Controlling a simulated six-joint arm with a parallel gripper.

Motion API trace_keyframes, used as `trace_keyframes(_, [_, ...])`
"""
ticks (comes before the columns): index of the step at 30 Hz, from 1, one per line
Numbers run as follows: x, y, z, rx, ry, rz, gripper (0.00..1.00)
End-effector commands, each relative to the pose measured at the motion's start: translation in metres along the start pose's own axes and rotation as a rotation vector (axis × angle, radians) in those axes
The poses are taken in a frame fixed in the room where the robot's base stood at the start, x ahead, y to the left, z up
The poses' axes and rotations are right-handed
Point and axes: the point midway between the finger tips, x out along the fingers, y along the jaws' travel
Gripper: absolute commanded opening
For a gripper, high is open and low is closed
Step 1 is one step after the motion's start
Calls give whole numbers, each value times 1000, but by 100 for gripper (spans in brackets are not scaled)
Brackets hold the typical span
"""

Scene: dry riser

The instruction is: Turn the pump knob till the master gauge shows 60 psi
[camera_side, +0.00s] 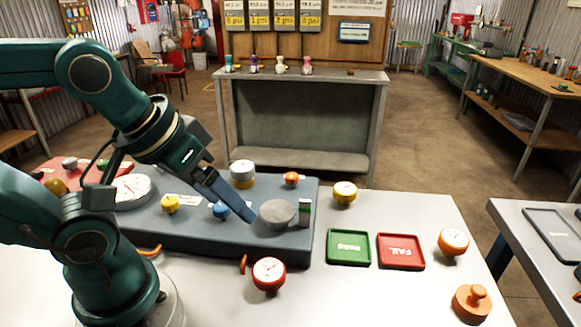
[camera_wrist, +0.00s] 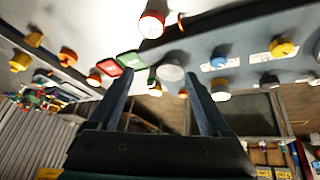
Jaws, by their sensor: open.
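A wide grey round knob (camera_side: 277,213), which looks like the pump knob, sits at the right end of the blue-grey riser block (camera_side: 180,238). It also shows in the wrist view (camera_wrist: 171,73). My gripper (camera_side: 249,219) points down at the left side of this knob; I cannot tell whether it touches. In the wrist view my gripper (camera_wrist: 156,74) has its two fingers apart, with the knob showing between their tips. A large white dial (camera_side: 132,189), likely the master gauge, lies at the block's left, partly behind my arm. Its reading is too small to make out.
Blue (camera_side: 220,210), yellow (camera_side: 170,204) and orange (camera_side: 291,179) knobs stand on the block. A red gauge (camera_side: 268,273) lies in front. Green (camera_side: 348,247) and red FAIL (camera_side: 400,251) trays lie to the right, with free tabletop around them.

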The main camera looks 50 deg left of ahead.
Motion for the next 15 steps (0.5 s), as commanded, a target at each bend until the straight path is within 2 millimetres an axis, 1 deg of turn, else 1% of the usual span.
trace_keyframes(2, [-2, 0, 1, -45, -8, -2, 82])
trace_keyframes(5, [-12, 2, -14, -134, 3, 0, 82])
trace_keyframes(8, [-16, -2, -35, -274, -11, -29, 82])
trace_keyframes(11, [-16, -13, -59, -431, -34, -75, 82])
trace_keyframes(14, [-11, -31, -83, -597, -60, -130, 82])
trace_keyframes(15, [-8, -40, -92, -667, -72, -154, 82])
